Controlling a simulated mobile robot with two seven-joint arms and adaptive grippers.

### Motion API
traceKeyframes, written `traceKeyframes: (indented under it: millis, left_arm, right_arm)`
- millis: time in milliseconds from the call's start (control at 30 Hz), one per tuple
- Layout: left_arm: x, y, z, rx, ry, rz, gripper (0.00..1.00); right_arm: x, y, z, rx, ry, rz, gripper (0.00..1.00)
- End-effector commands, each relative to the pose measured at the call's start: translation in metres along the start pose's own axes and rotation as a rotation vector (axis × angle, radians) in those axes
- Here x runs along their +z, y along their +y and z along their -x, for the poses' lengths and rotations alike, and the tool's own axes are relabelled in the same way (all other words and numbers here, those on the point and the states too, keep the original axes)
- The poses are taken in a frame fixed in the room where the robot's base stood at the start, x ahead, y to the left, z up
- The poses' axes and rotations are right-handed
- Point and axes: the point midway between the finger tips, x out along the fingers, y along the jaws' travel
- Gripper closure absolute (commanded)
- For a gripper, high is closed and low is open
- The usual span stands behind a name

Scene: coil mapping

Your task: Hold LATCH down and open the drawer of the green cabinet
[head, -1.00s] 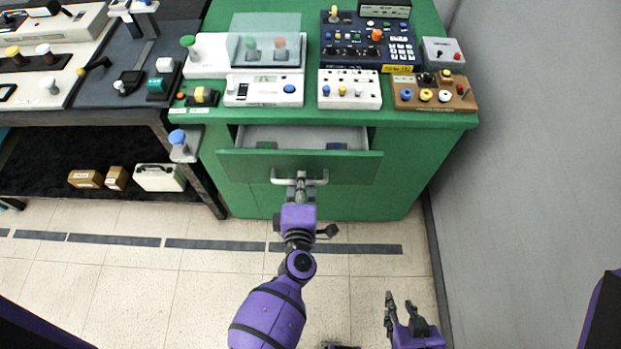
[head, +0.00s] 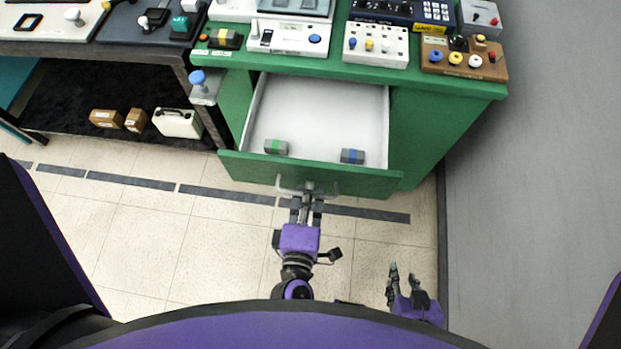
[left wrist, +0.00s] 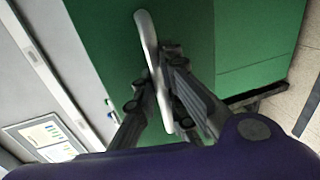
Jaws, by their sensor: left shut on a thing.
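The green cabinet (head: 440,135) stands in the middle right of the head view. Its drawer (head: 330,179) is pulled well out, with a white interior. My left gripper (head: 306,196) is shut on the drawer's bar handle (head: 327,187); the handle also shows between the fingers in the left wrist view (left wrist: 148,40). The latch (head: 198,80), seemingly the blue-topped knob on a bracket at the cabinet's left side, has no gripper on it; its label is not readable. My right gripper (head: 403,281) is open and empty, low on the right, away from the cabinet.
In the drawer lie a grey block with green (head: 276,147) and one with blue (head: 352,156). Control boxes stand on the cabinet top. A dark bench with boxes (head: 106,118) on its lower shelf is at left. A grey wall (head: 550,150) bounds the right.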

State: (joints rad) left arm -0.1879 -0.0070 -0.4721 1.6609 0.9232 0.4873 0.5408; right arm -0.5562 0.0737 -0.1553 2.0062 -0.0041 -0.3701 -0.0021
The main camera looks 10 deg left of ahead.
Motion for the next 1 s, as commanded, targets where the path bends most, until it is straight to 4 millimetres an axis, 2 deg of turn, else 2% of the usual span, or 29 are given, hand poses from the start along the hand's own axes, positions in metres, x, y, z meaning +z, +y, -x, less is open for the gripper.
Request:
traceKeyframes:
  millis: [467, 500, 600, 1000]
  left_arm:
    - [0.0002, -0.0019, 0.0052, -0.002, -0.001, 0.0, 1.0]
    - [0.0002, -0.0019, 0.0051, -0.002, -0.001, 0.0, 0.85]
    - [0.0001, -0.0017, 0.005, -0.001, 0.0, 0.0, 0.72]
    - [-0.0001, -0.001, 0.0046, 0.0, 0.0, 0.0, 0.71]
  right_arm:
    - [0.0065, 0.0016, 0.0026, 0.003, -0.011, 0.001, 0.71]
    - [0.0066, 0.0017, 0.0026, 0.003, -0.012, 0.001, 0.71]
    - [0.0066, 0.0019, 0.0027, 0.003, -0.012, 0.001, 0.71]
    - [0.0069, 0.0031, 0.0024, 0.003, -0.012, 0.005, 0.71]
